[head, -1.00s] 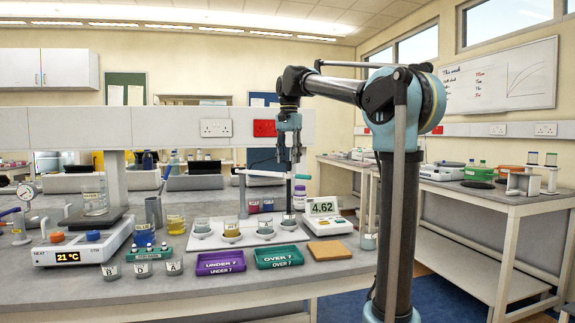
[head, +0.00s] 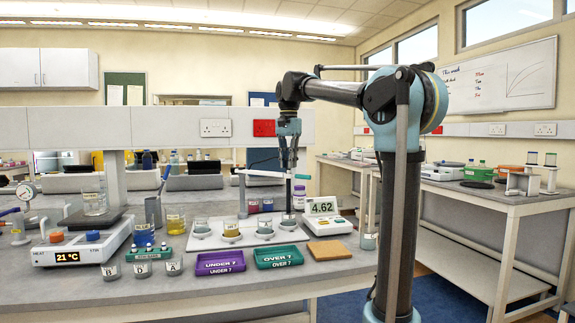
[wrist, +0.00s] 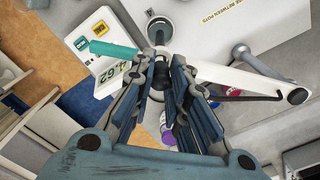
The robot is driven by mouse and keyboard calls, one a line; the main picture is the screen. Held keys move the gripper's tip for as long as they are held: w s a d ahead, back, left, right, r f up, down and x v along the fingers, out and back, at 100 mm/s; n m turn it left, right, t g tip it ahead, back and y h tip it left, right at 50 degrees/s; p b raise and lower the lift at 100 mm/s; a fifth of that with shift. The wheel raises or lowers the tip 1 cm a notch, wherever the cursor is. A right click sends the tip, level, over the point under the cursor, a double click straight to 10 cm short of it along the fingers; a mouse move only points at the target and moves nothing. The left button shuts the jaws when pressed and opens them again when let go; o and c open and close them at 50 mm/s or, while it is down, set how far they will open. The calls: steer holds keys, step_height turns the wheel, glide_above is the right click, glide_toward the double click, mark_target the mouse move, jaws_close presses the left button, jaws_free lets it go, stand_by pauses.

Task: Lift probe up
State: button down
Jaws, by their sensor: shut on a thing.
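The probe (head: 289,192) hangs upright from the right end of the white stand arm (head: 265,175), above or in the rightmost cup (head: 290,222) of the white tray; I cannot tell whether its tip is in the cup. My gripper (head: 288,166) points down over the end of the arm, shut on the probe's top. In the wrist view my gripper (wrist: 168,75) has its fingers on both sides of the dark probe top (wrist: 161,70); the probe's lower part is hidden there. The stand arm also shows in the wrist view (wrist: 235,78).
The pH meter (head: 322,206) reads 4.62 to the right. A purple tray (head: 220,269) marked UNDER 7 and a green tray (head: 279,265) marked OVER 7 lie in front, beside a cork mat (head: 328,251). A hotplate (head: 80,250) stands at left.

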step_height(320, 180, up, 8)
steer(key=shift+f, duration=0.25)
steer(key=c, duration=1.5)
jaws_free()
step_height(320, 180, up, 12)
steer(key=shift+w+f, duration=0.1)
